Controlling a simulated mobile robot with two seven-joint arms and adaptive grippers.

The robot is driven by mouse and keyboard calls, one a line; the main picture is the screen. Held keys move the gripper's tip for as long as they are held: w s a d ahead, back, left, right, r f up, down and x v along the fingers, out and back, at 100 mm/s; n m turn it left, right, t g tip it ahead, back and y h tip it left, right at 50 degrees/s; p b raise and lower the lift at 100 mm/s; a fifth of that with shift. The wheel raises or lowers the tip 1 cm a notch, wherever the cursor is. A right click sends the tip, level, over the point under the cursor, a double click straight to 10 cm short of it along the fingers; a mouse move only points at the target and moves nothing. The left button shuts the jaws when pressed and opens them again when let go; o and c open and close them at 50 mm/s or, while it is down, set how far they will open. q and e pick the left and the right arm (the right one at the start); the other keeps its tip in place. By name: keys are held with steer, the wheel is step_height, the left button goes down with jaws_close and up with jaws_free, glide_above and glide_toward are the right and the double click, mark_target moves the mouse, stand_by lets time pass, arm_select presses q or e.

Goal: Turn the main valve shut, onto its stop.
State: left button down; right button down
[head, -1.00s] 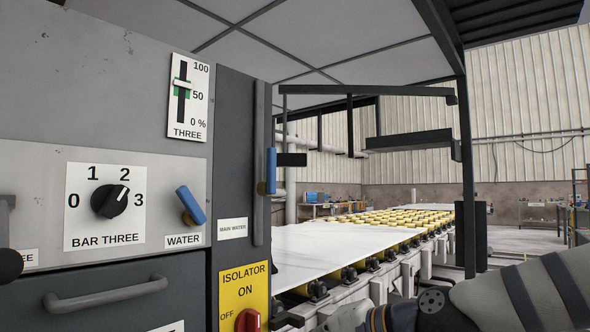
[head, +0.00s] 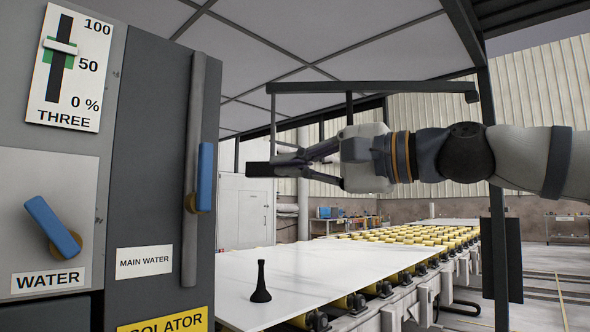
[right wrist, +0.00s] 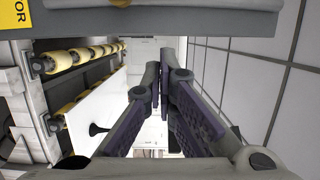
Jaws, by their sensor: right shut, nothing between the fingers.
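The main valve has a blue lever handle (head: 205,178) on a brass body, fitted to a grey vertical pipe (head: 196,110) on the dark panel edge. The handle stands upright, along the pipe. The label MAIN WATER (head: 144,262) is left of the pipe. My right gripper (head: 262,169) comes in from the right at about the handle's height in the picture. It is shut and empty, with a visible gap between its tips and the handle. In the right wrist view its fingers (right wrist: 160,88) are together. My left gripper is not in view.
A WATER lever (head: 52,227), a slider marked THREE (head: 60,47) and a yellow isolator plate (head: 165,322) are nearby on the panel. A white slab (head: 330,262) lies on yellow rollers, with a dark bottle-shaped object (head: 261,283) on it. An overhead frame (head: 370,88) hangs behind.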

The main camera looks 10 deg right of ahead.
mark_target(201, 179)
steer(key=w+a, duration=0.1)
steer(key=a, duration=0.6)
steer(key=shift+w+a+p, duration=0.3)
steer(key=shift+w, duration=0.1)
steer(key=shift+f, duration=0.15)
